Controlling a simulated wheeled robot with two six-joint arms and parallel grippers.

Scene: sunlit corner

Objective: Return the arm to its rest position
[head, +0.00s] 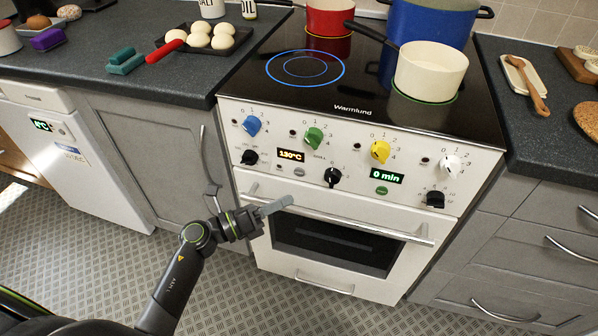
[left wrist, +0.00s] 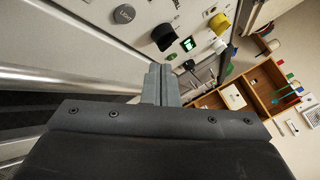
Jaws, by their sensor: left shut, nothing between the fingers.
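My left gripper (head: 277,205) is in front of the white oven (head: 360,205), near the left end of the oven door's handle. Its fingers are shut together with nothing between them. In the left wrist view the shut fingers (left wrist: 160,84) point toward the control panel (left wrist: 200,22). I cannot tell whether the fingertips touch the oven. My left arm (head: 185,255) reaches in from the lower left. My right gripper does not show.
The oven door handle (head: 350,222) sticks out. A grey cabinet (head: 150,140) stands left of it and drawers (head: 520,245) right. On the hob are a cream saucepan (head: 430,75), a blue pot (head: 425,25) and a red pot (head: 330,18). The floor (head: 90,250) in front is clear.

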